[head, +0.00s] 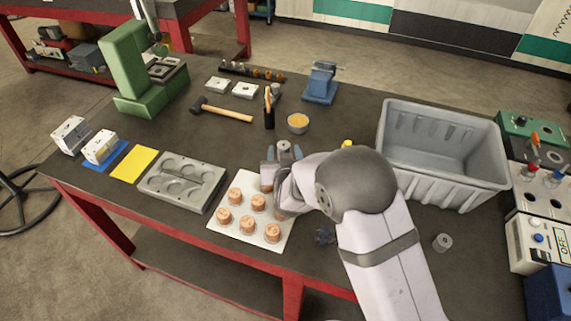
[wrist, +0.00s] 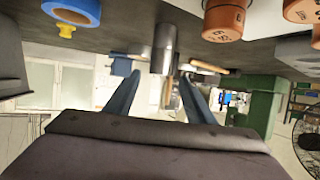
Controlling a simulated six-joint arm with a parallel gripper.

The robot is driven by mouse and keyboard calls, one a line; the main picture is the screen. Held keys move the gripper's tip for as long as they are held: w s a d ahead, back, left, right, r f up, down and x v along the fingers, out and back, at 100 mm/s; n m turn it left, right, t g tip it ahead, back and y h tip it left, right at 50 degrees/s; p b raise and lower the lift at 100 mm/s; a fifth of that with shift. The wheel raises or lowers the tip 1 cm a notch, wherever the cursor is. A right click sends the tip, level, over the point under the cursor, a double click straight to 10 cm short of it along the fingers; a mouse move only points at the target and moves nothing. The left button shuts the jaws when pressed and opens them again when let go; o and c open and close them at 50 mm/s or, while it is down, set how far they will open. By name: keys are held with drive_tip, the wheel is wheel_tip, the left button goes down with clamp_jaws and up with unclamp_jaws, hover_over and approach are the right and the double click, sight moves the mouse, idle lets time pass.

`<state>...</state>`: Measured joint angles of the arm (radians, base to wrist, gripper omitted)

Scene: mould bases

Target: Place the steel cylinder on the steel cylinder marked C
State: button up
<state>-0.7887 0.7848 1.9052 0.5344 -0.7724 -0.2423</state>
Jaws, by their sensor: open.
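My gripper (head: 284,157) is open, low over the middle of the table, with a finger on each side of a steel cylinder (head: 284,147). In the wrist view, which shows the scene upside down, the steel cylinder (wrist: 164,50) stands upright between and just beyond the spread fingertips (wrist: 160,78). A slight step shows partway along it; I cannot tell whether it is one piece or two stacked. No letter is readable on it. Another steel cylinder (head: 442,242) stands alone at the right, beside my arm; its top marking is too small to read. My arm hides part of the table.
A white board (head: 271,247) with several copper pieces (head: 248,224) lies left of my arm. A large grey crate (head: 440,188) stands to the right. A grey mould plate (head: 150,190) lies left.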

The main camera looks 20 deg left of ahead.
drive_tip(key=b+v, duration=0.1)
drive_tip(key=v, duration=0.5)
drive_tip(key=shift+s+r, duration=0.2)
drive_tip(key=shift+s, duration=0.15)
drive_tip(key=shift+d, duration=0.2)
drive_tip(key=s+d+f+m+g+h, duration=0.1)
drive_tip(key=s+d+g, duration=0.1)
drive_tip(key=d, duration=0.6)
drive_tip(key=s+d+f+m+g+h, duration=0.1)
drive_tip(key=s+d+g, duration=0.2)
drive_tip(key=d, duration=0.5)
drive_tip(key=s+d+f+g+h, duration=0.1)
drive_tip(key=s+d+g, duration=0.2)
drive_tip(key=d, duration=0.5)
drive_tip(key=shift+s+d+f+m+h, duration=0.3)
drive_tip(key=shift+s+d+m+h, duration=0.1)
drive_tip(key=shift+s, duration=0.3)
drive_tip(key=s+d+g, duration=0.1)
drive_tip(key=s+d, duration=0.2)
drive_tip(key=s, duration=0.1)
drive_tip(key=s+d+m+g+h, duration=0.1)
drive_tip(key=s+d+g, duration=0.1)
drive_tip(key=s+d, duration=0.1)
drive_tip(key=s+d+g, duration=0.1)
drive_tip(key=s+d, duration=0.3)
drive_tip(key=s, duration=0.1)
drive_tip(key=shift+s+r+m+g+h, duration=0.2)
drive_tip(key=shift+m+g+h, duration=0.1)
drive_tip(key=shift+m, duration=0.1)
